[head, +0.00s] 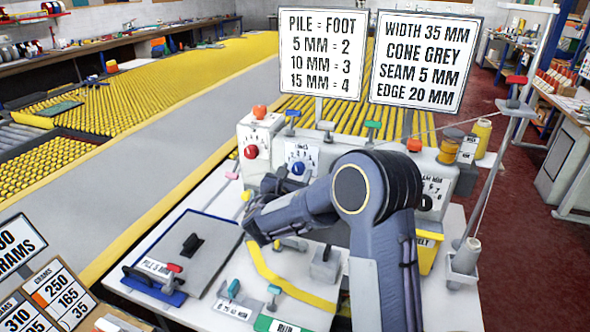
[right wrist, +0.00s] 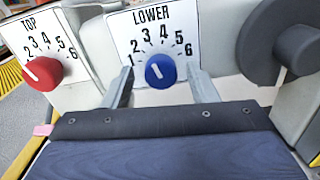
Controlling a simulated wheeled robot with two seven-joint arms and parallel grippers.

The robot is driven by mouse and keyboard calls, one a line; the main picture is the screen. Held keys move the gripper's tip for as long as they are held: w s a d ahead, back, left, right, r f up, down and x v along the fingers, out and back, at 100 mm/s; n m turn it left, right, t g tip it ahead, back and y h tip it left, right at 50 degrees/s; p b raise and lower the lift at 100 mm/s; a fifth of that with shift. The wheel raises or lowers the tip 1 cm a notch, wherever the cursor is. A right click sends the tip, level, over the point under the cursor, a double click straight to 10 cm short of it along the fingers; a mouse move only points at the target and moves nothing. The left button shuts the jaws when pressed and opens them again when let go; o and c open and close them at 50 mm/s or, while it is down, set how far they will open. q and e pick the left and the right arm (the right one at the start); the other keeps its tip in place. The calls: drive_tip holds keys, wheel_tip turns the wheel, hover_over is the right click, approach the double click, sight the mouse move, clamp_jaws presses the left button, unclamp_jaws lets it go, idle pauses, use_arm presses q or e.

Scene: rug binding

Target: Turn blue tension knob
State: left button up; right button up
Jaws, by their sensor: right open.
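The blue knob (right wrist: 160,71) sits on the white LOWER dial plate (right wrist: 152,22), numbered 1 to 6. Its white mark points up and slightly left, toward the low numbers; I cannot tell the exact one. In the head view the blue knob (head: 298,168) shows on the machine's front, just beyond my right gripper. My right gripper (right wrist: 161,78) is open, with one finger on each side of the knob. Small gaps show between fingers and knob; I cannot tell whether the tips are level with it. My left gripper is not in view.
A red knob (right wrist: 41,74) on the TOP dial is left of the blue one. A dark round part (right wrist: 284,42) is close on the right. Signs (head: 318,52) stand above the machine. A grey block with a black handle (head: 325,264) and a yellow strip (head: 290,283) lie on the table.

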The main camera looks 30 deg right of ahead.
drive_tip(key=shift+w+d, duration=0.15)
drive_tip(key=shift+d, duration=0.05)
drive_tip(key=c, duration=1)
drive_tip(key=m+b, duration=0.3)
drive_tip(key=b, duration=0.3)
drive_tip(key=m+b, duration=0.3)
drive_tip(key=b, duration=0.3)
drive_tip(key=m+b, duration=0.4)
drive_tip(key=b, duration=0.3)
drive_tip(key=shift+f, duration=0.35)
drive_tip(key=shift+r+m+b, duration=0.25)
drive_tip(key=shift+m+b, duration=0.75)
drive_tip(key=shift+b, duration=0.3)
drive_tip(key=o, duration=1)
